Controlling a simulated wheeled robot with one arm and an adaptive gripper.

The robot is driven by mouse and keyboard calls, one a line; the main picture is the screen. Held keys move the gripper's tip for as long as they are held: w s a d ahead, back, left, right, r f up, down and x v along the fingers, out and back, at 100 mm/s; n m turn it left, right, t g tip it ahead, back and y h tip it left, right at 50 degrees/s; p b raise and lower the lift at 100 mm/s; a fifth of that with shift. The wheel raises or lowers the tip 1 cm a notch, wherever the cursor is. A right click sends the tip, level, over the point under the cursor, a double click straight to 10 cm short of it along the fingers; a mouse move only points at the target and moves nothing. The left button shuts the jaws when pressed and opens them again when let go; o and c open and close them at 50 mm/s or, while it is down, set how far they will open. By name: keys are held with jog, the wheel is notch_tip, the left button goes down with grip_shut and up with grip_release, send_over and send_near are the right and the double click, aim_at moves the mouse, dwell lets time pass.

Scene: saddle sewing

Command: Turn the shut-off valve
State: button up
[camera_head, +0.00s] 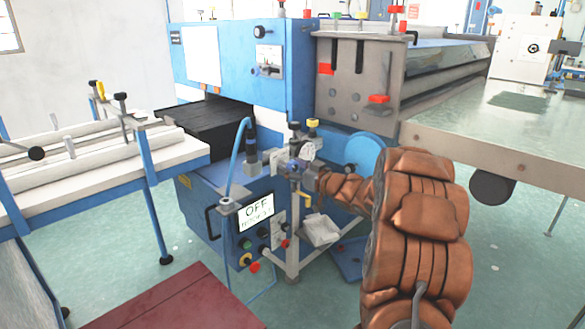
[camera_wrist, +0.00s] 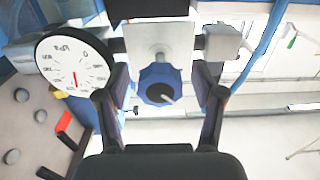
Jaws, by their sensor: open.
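The shut-off valve shows in the wrist view as a blue knob (camera_wrist: 155,88) with a pale pointer mark, below a grey-white block. My gripper (camera_wrist: 162,78) is open, with one dark finger on each side of the knob. Gaps show between the fingers and the knob, and I see no contact. In the head view my gripper (camera_head: 312,178) is at the pipe fittings in front of the blue machine. The knob is too small or hidden to make out there.
A round white gauge (camera_wrist: 75,62) with a red needle sits close left of the fingers. A blue hose (camera_wrist: 262,50) runs at the right. A metal table (camera_head: 500,125) is at the right.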

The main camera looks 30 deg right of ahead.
jog(key=c, duration=1.2)
jog(key=shift+o, duration=0.2)
jog(key=shift+r+m+p, duration=0.25)
jog(key=shift+m+p, duration=0.05)
jog(key=shift+p, duration=0.7)
jog(key=m+p, duration=0.1)
jog(key=p, duration=0.2)
jog(key=shift+r+p, duration=0.25)
jog(key=shift+p, duration=0.15)
jog(key=m+p, duration=0.4)
jog(key=p, duration=0.5)
jog(key=m+p, duration=0.3)
jog(key=p, duration=0.3)
jog(key=shift+m, duration=0.3)
jog(key=m+p, duration=0.3)
jog(key=p, duration=0.1)
jog(key=shift+f+m+p, duration=0.1)
jog(key=shift+m+p, duration=0.2)
jog(key=shift+p, duration=0.05)
jog(key=m+p, duration=0.1)
jog(key=m, duration=0.1)
jog(key=m+p, duration=0.2)
jog(key=m, duration=0.1)
jog(key=shift+d+f, duration=0.1)
jog(key=shift+f, duration=0.1)
jog(key=shift+f+p, duration=0.1)
jog(key=shift+p, duration=0.2)
